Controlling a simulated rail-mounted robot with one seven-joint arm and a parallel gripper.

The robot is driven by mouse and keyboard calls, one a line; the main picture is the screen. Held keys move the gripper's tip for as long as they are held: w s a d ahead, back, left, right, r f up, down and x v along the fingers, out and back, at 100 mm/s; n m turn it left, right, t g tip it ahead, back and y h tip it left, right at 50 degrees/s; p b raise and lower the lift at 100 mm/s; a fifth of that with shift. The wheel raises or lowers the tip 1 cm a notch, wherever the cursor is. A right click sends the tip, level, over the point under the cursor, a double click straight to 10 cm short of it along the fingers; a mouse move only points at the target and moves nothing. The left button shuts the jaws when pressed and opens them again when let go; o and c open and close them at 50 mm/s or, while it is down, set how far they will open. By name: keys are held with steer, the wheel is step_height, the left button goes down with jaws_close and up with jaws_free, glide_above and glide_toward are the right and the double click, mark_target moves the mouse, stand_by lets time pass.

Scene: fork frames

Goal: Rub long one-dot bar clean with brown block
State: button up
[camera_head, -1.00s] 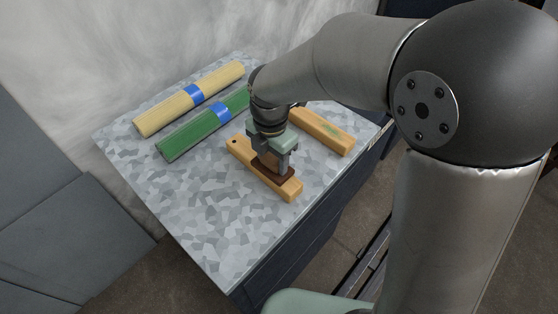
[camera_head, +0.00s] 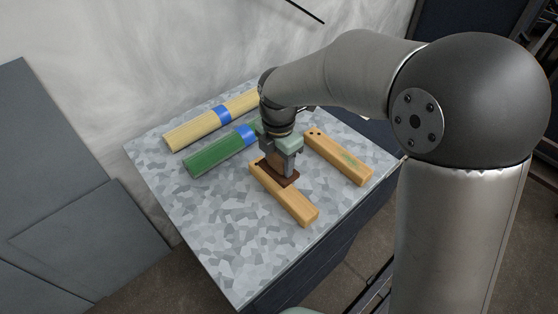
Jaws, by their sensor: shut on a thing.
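The long one-dot bar (camera_head: 296,205) is light wood and lies on the patterned table top. A dark dot shows near its far left end, and I see no mark on its bare near part. My gripper (camera_head: 281,164) is shut on the brown block (camera_head: 287,178), which has a dark brown base. The block sits on the bar toward the dotted end, seemingly touching it, and hides the wood below.
A yellow bundle of sticks (camera_head: 190,130) and a green bundle (camera_head: 207,157), each with a blue band, lie at the back left. The table top (camera_head: 235,250) is clear at the front left. A pale wall stands behind the table.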

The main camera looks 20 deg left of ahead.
steer(key=shift+r+p, duration=1.05)
steer(key=shift+r, duration=0.65)
